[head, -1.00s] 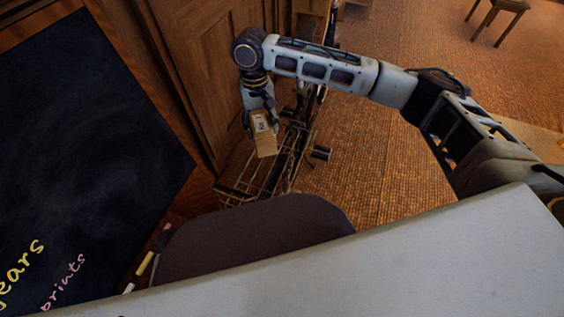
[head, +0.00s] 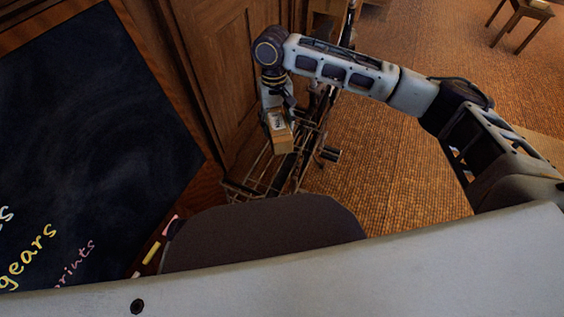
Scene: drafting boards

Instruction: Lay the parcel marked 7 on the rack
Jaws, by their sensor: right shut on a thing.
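A small brown cardboard parcel (head: 281,138) with a white label hangs from my right gripper (head: 276,108) in the head view. The gripper points down and is shut on its upper end. The label's marking is too small to read. A thin-barred metal rack (head: 262,180) stands below and around the parcel, beside the wooden wall. The parcel appears above the rack's bars; I cannot tell whether it touches them. My left gripper is not in view.
A blackboard (head: 95,140) with chalk writing fills the left side, with chalk sticks (head: 152,254) on its ledge. A wooden panelled wall (head: 215,70) stands close behind my right gripper. A wooden stool (head: 523,22) stands far right. The woven floor (head: 385,165) between is clear.

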